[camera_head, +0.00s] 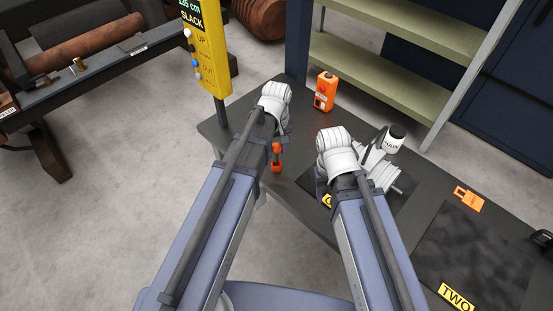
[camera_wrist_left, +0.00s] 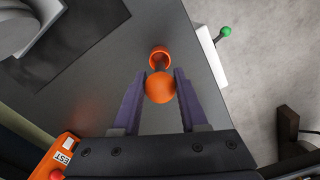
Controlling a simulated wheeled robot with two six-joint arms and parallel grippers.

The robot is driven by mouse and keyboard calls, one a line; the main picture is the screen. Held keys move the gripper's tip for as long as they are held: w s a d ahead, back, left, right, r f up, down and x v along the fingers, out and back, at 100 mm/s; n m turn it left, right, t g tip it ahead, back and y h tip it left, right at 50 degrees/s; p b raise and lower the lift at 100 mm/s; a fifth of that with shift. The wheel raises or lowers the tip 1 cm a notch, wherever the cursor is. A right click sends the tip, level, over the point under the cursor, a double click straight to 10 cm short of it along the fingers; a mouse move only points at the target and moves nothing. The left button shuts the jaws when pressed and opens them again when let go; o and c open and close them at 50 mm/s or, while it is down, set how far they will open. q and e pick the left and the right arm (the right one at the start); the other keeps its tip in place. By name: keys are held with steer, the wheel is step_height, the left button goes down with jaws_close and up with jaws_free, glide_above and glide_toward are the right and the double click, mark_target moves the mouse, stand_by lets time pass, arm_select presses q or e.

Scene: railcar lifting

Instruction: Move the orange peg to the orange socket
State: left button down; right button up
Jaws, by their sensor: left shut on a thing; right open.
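The orange peg shows in the wrist view as a round orange head (camera_wrist_left: 160,88) on a short dark shaft. My left gripper (camera_wrist_left: 166,76) is shut on it, one purple finger on each side. An orange cup-like ring (camera_wrist_left: 160,55), possibly the orange socket, lies just beyond the head; I cannot tell whether the shaft is inside it. In the head view the peg's orange head (camera_head: 276,147) is above a second orange part (camera_head: 276,167), near the table's front edge. My right gripper (camera_head: 321,187) is open, mostly hidden by its wrist, over a dark mat.
An orange control box (camera_head: 324,91) stands at the table's back. A white cylindrical part (camera_head: 395,139) stands beside my right wrist. An orange tag (camera_head: 468,198) and a yellow TWO label (camera_head: 457,296) lie right. The wrist view shows a green knob (camera_wrist_left: 225,31).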

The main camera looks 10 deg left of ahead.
mark_target(277, 161)
arm_select(q)
steer(key=shift+f+b, duration=1.75)
steer(key=shift+f, duration=0.1)
arm_select(e)
steer(key=shift+f, duration=1.8)
arm_select(q)
steer(key=shift+f, duration=0.15)
arm_select(e)
steer(key=shift+f, duration=0.15)
arm_select(q)
steer(key=shift+c, duration=2.2)
jaws_free()
steer(key=shift+r, duration=0.2)
step_height(277, 161, up, 12)
steer(key=p, duration=1.2)
steer(key=s+d+m, duration=0.2)
steer(key=s+m, duration=0.3)
steer(key=s, duration=0.2)
steer(key=s+d+m+y, duration=0.1)
steer(key=s+d+m, duration=0.2)
steer(key=s, duration=0.3)
steer(key=shift+s+d+m, duration=0.25)
steer(key=shift+s+m, duration=0.1)
steer(key=shift+m, duration=0.55)
arm_select(e)
step_height(277, 161, up, 12)
